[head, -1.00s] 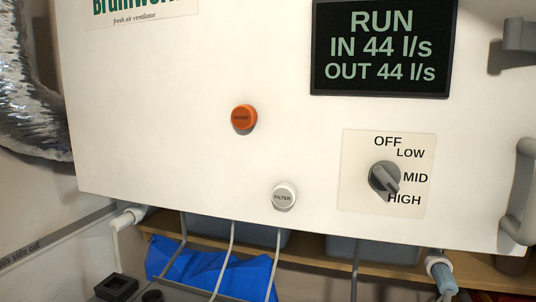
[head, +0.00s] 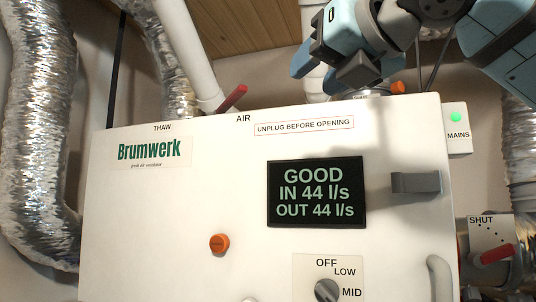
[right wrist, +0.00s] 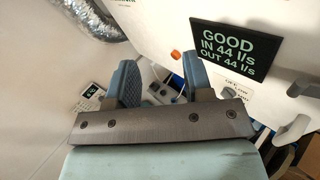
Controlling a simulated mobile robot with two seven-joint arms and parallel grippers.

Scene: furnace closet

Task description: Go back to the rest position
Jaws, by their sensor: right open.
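My right gripper (head: 332,72) is raised at the top of the head view, in front of the upper part of the white ventilator cabinet (head: 150,220). Its blue-grey fingers are apart, with nothing between them. In the right wrist view the same open gripper (right wrist: 160,75) shows empty, with the cabinet beyond its fingers. The display (head: 316,193) reads GOOD, IN 44 l/s, OUT 44 l/s. The grey dial (head: 327,290) is cut by the lower edge, so its full pointer is hidden. My left gripper is not in view.
An orange button (head: 219,243) is on the front. A red lever (head: 233,97) stands by AIR on the top edge. Silver ducts (head: 35,130) run at the left. A MAINS box (head: 457,128) with a green light and a red-handled SHUT valve (head: 493,254) are at the right.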

